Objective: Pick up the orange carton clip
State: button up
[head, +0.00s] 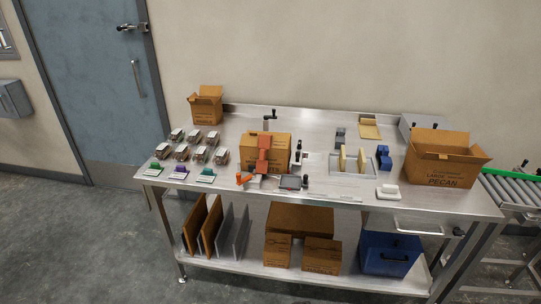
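A closed brown carton (284,146) stands near the middle of the steel table. An orange-red piece (263,154) lies against its front and reaches up over its top edge; it looks like the carton clip, but is small in this view. A second, brighter orange part (243,179) lies on the table in front of the carton, beside a small grey item. I cannot tell for certain which of the two is the clip. My gripper does not show in this view.
Several small clear trays (198,153) stand left of the carton, with coloured cards in front. A black-handled device (297,155) stands close on its right. An open pecan carton (437,172) stands at the right end. Some bare table lies behind the carton.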

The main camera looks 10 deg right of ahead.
aim_at(265, 140)
jog(key=u, duration=0.1)
jog(key=i, duration=0.95)
jog(key=z, duration=0.3)
jog(key=k, duration=0.55)
jog(key=u, duration=1.45)
